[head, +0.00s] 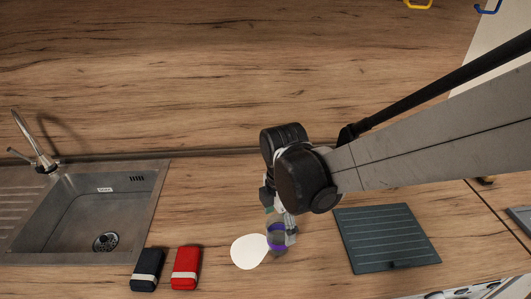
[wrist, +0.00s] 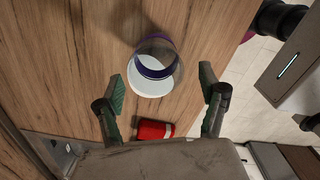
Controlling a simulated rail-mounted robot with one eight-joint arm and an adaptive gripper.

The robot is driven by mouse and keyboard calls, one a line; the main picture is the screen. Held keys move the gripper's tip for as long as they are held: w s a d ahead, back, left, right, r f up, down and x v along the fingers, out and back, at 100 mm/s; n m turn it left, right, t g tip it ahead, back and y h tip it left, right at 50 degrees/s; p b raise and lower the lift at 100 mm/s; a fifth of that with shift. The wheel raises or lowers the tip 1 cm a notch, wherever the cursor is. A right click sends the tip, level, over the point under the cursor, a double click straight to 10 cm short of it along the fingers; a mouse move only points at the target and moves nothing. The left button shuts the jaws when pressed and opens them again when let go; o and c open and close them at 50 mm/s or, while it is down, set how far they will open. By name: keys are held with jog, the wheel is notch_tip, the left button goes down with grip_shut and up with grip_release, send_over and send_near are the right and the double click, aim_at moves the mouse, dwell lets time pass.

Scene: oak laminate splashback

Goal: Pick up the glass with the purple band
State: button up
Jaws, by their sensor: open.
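The glass with the purple band (head: 278,247) stands on the wooden counter at the right edge of a white round disc (head: 248,252). In the head view my gripper (head: 280,222) is over the glass and hides part of it. In the wrist view the glass (wrist: 157,57) is clear, with the white disc (wrist: 152,87) partly behind it. My gripper (wrist: 164,95) is open and empty there, its green-padded fingertips spread wide. The glass lies ahead of the fingertips, roughly centred between them.
A red case (head: 185,268) and a black case (head: 147,269) lie left of the disc. A steel sink (head: 85,215) is at the far left. A dark ribbed mat (head: 387,238) lies to the right. The counter between glass and mat is bare.

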aim_at(279, 231)
jog(key=shift+w+d+f, duration=0.1)
jog(key=shift+w+f, duration=0.1)
jog(key=shift+f, duration=0.85)
jog(key=shift+w+f, duration=0.15)
jog(key=shift+f, duration=1.5)
jog(key=c, duration=1.5)
jog(key=shift+r, duration=0.15)
